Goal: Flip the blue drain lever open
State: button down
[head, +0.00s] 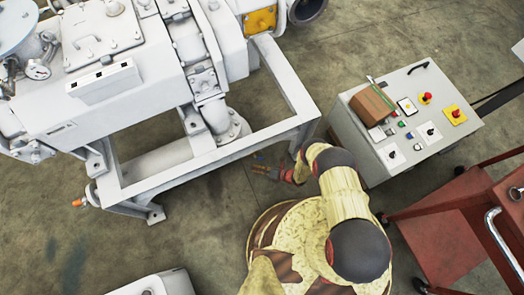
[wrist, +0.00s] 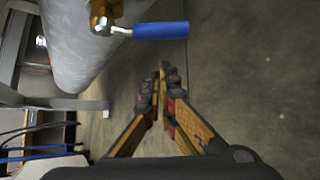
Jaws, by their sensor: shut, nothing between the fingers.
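The blue drain lever (wrist: 161,30) shows at the top of the wrist view. Its blue sleeve lies level, pointing right from a silver arm on a brass valve (wrist: 103,14) at the end of a grey pipe. My gripper (wrist: 162,75) is shut and empty, its fingertips below the blue sleeve in the picture and apart from it. In the head view my gripper (head: 260,170) is beside the right end of the white pump frame (head: 190,172). I cannot make out the lever clearly there.
A grey control box (head: 412,125) with buttons and a brown case (head: 372,104) on top stands right of my arm. A red cart (head: 440,240) is at the lower right. Bare concrete floor (head: 200,240) lies left of my base.

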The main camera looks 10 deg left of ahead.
aim_at(259, 158)
jog(key=shift+w+d+r, duration=1.15)
jog(key=shift+r, duration=0.05)
